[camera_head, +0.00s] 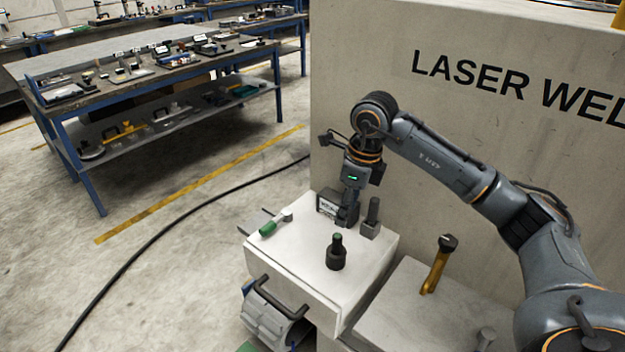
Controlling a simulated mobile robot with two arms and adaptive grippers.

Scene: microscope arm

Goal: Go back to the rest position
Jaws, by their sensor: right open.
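My right gripper (347,213) points down at the back of a small white-topped cabinet (310,262). It is open, and its fingertips are small and partly lost against dark things behind them. My right arm reaches in from the right, in front of the grey wall panel. A dark stepped cylinder (336,254) stands upright on the cabinet top, in front of the gripper and apart from it. A dark post on a square base (371,220) stands just right of the gripper. A small dark box with a label (328,206) is just left of it. My left gripper is out of view.
A green-handled tool (270,227) lies at the cabinet's left edge. A yellow tool with a dark head (438,265) stands on the lower grey surface at right. The panel lettered LASER WEL (450,135) stands close behind. A loaded workbench (150,75) is far left; floor between is open, crossed by a black cable (180,230).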

